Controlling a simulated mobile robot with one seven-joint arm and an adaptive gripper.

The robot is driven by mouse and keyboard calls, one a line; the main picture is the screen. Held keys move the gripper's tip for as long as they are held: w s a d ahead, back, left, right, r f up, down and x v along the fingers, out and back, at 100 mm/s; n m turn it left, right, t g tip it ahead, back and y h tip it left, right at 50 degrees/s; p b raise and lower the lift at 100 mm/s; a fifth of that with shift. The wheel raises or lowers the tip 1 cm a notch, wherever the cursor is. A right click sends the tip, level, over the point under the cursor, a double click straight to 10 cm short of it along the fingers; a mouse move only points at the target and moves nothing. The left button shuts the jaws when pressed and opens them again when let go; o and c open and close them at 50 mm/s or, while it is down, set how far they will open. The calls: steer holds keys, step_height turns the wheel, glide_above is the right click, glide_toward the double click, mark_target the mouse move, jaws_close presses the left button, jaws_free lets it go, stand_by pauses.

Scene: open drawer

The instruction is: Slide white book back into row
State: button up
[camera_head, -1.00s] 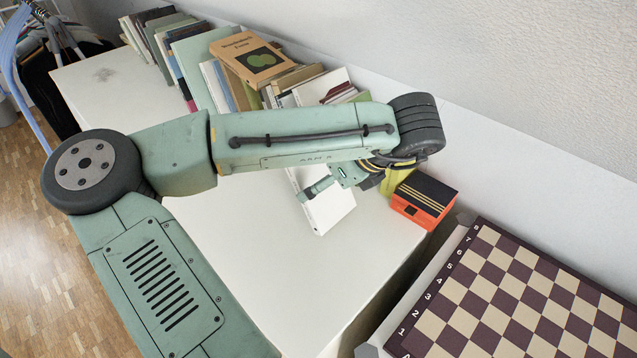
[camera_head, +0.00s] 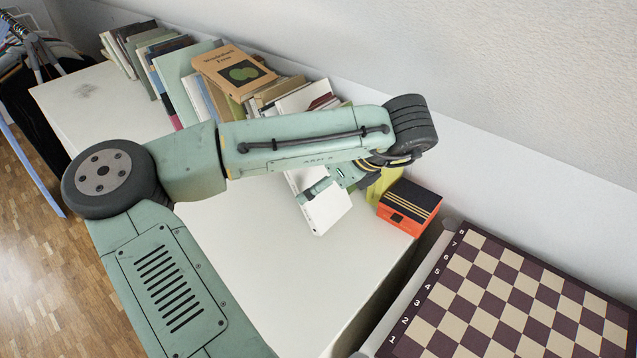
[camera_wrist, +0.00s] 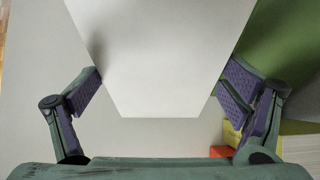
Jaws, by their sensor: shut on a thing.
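The white book (camera_head: 325,212) juts out from the row toward the front of the white cabinet top, partly hidden behind my arm in the head view. In the wrist view the white book (camera_wrist: 165,60) fills the middle, between the two purple-padded fingers. My gripper (camera_head: 318,190) is at the book's near end, and in the wrist view my gripper (camera_wrist: 160,92) has a finger at each side of the book. The row of books (camera_head: 215,80) leans along the wall at the back, with an orange-brown book (camera_head: 232,72) lying tilted on top.
An orange and black box (camera_head: 408,207) stands right of the white book, beside a yellow-green item (camera_head: 383,183). A chessboard (camera_head: 520,300) lies at lower right beyond a gap. The cabinet top (camera_head: 255,240) is clear in front of the row.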

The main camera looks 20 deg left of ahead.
steer(key=shift+w+d, duration=0.25)
steer(key=shift+w, duration=0.55)
steer(key=shift+w+d+p, duration=0.3)
steer(key=shift+w, duration=0.45)
steer(key=shift+w+d+p, duration=0.25)
steer(key=shift+w+p, duration=0.05)
steer(key=shift+w, duration=0.45)
steer(key=shift+w+d, duration=0.1)
steer(key=shift+w, duration=0.05)
steer(key=shift+w+d+p, duration=0.1)
steer(key=shift+w+p, duration=0.2)
steer(key=shift+w, duration=0.05)
steer(key=o, duration=1.2)
steer(key=shift+s, duration=0.15)
